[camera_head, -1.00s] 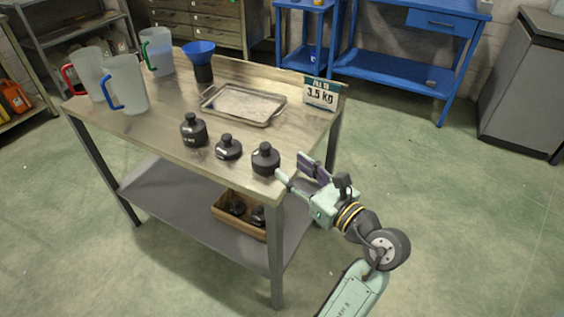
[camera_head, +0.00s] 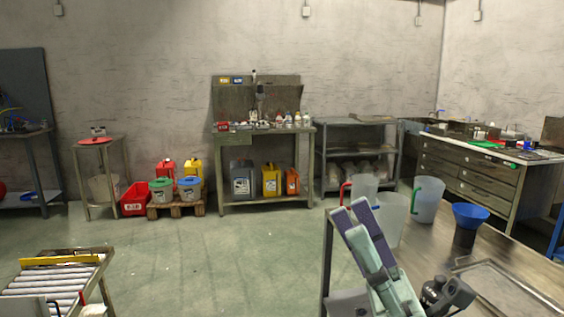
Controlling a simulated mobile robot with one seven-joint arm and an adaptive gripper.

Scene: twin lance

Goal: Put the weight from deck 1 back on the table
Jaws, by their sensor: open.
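The wooden-topped table (camera_head: 515,258) is at the lower right. The other weights from earlier are outside this view or hidden. I cannot identify deck 1 in this view.
Clear jugs (camera_head: 427,200), a blue funnel (camera_head: 470,215) and a metal tray (camera_head: 505,287) stand on the table. A roller conveyor (camera_head: 55,278) is at the lower left. Open floor (camera_head: 220,255) lies between. A workbench (camera_head: 265,133) and shelves stand along the back wall.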

